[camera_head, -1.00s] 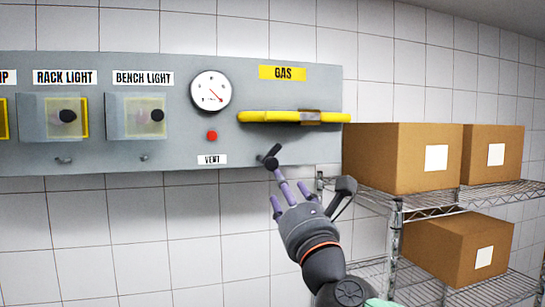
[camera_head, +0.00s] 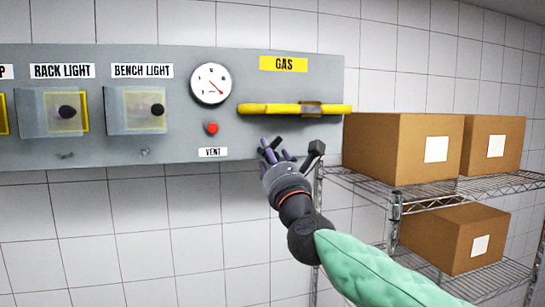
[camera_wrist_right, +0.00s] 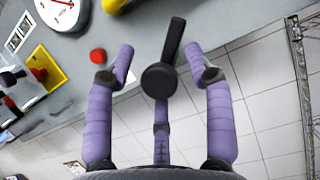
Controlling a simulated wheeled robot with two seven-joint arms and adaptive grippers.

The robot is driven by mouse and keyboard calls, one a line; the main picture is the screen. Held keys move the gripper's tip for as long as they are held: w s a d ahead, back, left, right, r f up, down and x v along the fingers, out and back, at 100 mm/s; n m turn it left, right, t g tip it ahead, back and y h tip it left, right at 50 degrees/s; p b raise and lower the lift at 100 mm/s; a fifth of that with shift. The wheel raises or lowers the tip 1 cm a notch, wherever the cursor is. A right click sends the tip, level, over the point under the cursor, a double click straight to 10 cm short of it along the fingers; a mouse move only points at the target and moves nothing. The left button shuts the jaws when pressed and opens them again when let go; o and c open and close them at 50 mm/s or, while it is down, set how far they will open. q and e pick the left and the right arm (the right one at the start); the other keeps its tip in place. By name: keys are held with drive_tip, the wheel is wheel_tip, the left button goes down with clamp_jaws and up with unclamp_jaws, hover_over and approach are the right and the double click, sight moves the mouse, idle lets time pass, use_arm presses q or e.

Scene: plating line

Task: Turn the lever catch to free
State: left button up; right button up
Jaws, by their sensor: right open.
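The black lever catch (camera_wrist_right: 160,82) has a round hub and a short arm pointing up and slightly right in the right wrist view. My right gripper (camera_head: 276,150) is open at the catch. In the wrist view its purple fingers (camera_wrist_right: 161,55) stand on either side of the catch, apart from it, with a third finger below the hub. Contact with that third finger cannot be told. My left gripper is out of view.
The grey panel (camera_head: 190,147) carries a dial gauge (camera_head: 210,83), a red button (camera_head: 212,128) and two covered switches to the left. A wire shelf (camera_head: 375,188) with cardboard boxes (camera_head: 402,148) stands close on the right. Tiled wall lies below the panel.

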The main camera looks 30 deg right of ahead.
clamp_jaws()
